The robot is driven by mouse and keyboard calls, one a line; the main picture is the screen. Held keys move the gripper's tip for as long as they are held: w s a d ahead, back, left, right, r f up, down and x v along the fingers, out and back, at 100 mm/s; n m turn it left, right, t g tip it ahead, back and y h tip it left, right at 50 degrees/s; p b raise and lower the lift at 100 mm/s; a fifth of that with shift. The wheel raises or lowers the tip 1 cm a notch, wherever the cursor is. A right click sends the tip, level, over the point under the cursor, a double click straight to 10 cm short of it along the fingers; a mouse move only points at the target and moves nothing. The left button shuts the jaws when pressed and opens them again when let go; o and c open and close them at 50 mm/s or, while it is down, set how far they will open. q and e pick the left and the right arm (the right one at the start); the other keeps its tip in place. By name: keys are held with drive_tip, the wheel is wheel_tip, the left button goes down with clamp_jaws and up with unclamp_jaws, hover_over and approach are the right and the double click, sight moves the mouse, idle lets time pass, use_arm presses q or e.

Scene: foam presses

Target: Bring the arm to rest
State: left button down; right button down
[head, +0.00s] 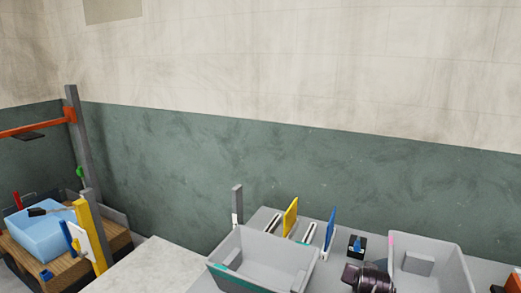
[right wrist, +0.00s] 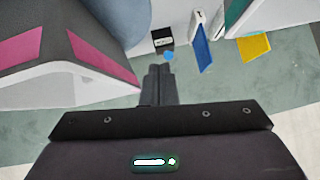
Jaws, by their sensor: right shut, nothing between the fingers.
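My right gripper (right wrist: 158,82) shows in the right wrist view with its dark fingers together and nothing between them. Its fingertips point toward a small black block with a blue knob (right wrist: 164,42) and look apart from it. In the head view a dark rounded part of my right arm shows at the bottom, between two grey bins, below that black block (head: 356,247); the fingers cannot be made out there. My left arm and gripper are not in view.
A grey bin with teal marks (head: 228,268) and one with a pink mark (head: 455,268) flank my right arm. Behind stand a yellow plate (head: 291,217) and blue plate (head: 330,229). At left is a press with an orange arm (head: 35,128) and light-blue tub (head: 38,238). A pale tabletop (head: 150,270) is clear.

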drive_tip(key=s+a+f+n+g+y, duration=0.2)
drive_tip(key=s+a+n+g, duration=0.15)
drive_tip(key=s, duration=1.25)
drive_tip(key=s+a+f+n+g+y, duration=0.15)
drive_tip(key=s+a+n, duration=0.3)
drive_tip(key=s, duration=1.05)
drive_tip(key=s+f+g+b, duration=0.1)
drive_tip(key=s+f, duration=0.1)
drive_tip(key=f, duration=1.5)
drive_tip(key=s+f+g+b, duration=0.1)
drive_tip(key=s+f+b, duration=0.1)
drive_tip(key=f, duration=1.6)
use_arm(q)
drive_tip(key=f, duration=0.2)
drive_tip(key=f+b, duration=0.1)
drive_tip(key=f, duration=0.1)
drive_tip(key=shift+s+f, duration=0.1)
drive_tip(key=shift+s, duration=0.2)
use_arm(e)
drive_tip(key=s+d+f, duration=0.1)
drive_tip(key=s+f, duration=0.8)
drive_tip(key=s+d+f+g, duration=0.1)
drive_tip(key=s+d+f, duration=0.1)
drive_tip(key=s+f, duration=0.6)
drive_tip(key=shift+s+d+f+n, duration=0.3)
drive_tip(key=shift+s+f, duration=0.1)
drive_tip(key=shift+s, duration=0.3)
